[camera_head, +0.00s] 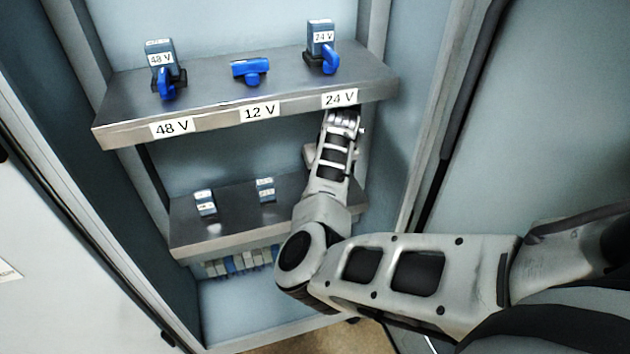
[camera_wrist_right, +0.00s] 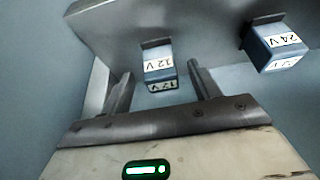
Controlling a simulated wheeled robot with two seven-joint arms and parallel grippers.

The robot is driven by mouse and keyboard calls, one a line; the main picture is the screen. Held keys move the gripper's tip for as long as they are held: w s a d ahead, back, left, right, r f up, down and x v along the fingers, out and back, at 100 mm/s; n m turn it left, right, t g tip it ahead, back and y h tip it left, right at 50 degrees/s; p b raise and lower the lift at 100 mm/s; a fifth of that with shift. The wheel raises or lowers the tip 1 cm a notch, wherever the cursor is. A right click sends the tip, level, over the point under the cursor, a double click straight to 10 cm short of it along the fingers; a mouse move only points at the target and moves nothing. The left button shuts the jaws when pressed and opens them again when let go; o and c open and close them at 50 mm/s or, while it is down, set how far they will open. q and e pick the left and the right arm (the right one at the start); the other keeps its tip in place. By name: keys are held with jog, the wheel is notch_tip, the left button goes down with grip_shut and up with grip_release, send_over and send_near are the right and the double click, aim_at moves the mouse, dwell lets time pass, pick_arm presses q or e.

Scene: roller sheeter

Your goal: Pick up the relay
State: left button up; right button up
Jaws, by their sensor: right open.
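In the right wrist view, a blue relay with white "12 V" labels (camera_wrist_right: 159,65) is on a grey metal shelf, its lettering upside down. My right gripper (camera_wrist_right: 159,73) is open, one finger on each side of this relay, with gaps visible; I cannot tell how deep the fingers reach. A "24 V" relay (camera_wrist_right: 276,44) is to the right. In the head view, my right arm reaches into the cabinet and its hand (camera_head: 338,135) covers part of the lower shelf; its fingertips are not clear. The empty blue 12 V holder (camera_head: 250,71) is on the upper shelf. My left gripper is not in view.
The upper shelf (camera_head: 210,83) holds a 48 V relay (camera_head: 160,58) and a 24 V relay (camera_head: 320,37). The lower shelf (camera_head: 238,212) holds two visible small relays (camera_head: 205,203). Cabinet walls and the door frame (camera_head: 425,130) bound the space around my right arm.

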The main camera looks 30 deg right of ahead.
jog(key=b+x, duration=0.1)
jog(key=x, duration=0.1)
jog(key=shift+w+f, duration=0.25)
jog(key=shift+f, duration=0.05)
jog(key=shift+w+f+b, duration=0.1)
jog(key=shift+f+b, duration=0.15)
jog(key=shift+b, duration=0.25)
jog(key=shift+f+b, duration=0.1)
jog(key=shift+b, duration=0.25)
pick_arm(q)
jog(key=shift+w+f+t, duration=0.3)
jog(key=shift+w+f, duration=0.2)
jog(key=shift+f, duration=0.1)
pick_arm(e)
jog(key=shift+w, duration=0.1)
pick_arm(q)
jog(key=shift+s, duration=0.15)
pick_arm(e)
jog(key=shift+c, duration=0.3)
jog(key=c, duration=1)
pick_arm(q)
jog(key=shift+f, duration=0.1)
pick_arm(e)
jog(key=shift+c, duration=0.2)
